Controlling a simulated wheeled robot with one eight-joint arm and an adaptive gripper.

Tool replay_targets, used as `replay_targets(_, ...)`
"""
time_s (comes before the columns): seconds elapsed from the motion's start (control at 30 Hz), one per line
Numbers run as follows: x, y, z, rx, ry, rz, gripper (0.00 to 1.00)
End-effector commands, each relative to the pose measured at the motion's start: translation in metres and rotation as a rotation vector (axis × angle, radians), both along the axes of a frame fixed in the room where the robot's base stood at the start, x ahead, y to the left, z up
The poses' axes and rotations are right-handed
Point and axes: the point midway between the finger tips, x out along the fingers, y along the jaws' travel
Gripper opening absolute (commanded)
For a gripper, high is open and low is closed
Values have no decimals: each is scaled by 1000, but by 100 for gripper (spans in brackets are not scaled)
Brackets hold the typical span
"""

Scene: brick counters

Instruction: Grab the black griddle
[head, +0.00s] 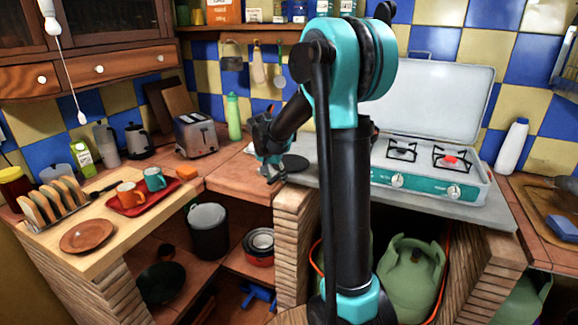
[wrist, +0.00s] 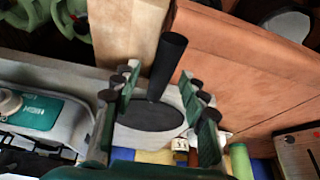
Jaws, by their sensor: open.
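The black griddle (head: 295,163) is a flat dark disc on the grey counter slab, left of the stove. In the wrist view its round plate (wrist: 150,116) lies below and between my fingers, and its thick black handle (wrist: 170,60) points up the picture. My gripper (head: 273,178) is at the griddle's left in the head view, pointing down. In the wrist view my gripper (wrist: 157,76) is open, with one finger on each side of the handle. I cannot tell whether either finger touches it. The handle is hidden in the head view.
A stove (head: 430,180) with its lid raised stands right of the griddle. A toaster (head: 195,134) and a green bottle (head: 233,116) stand to the left at the back. Another dark pan (head: 161,283) lies on the lower shelf. The red-brown counter (head: 240,180) beside my gripper is mostly clear.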

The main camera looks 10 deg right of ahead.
Motion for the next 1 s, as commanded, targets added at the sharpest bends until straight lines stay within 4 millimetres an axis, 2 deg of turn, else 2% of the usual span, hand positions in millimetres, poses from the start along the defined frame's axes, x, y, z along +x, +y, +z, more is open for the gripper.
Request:
replay_targets(0.07, 0, 0, 0, 0, 0, 0, 43)
replay_targets(0.4, 0, 0, 0, 0, 0, 0, 1)
replay_targets(1.0, 0, 0, 4, -1, -1, 0, 0)
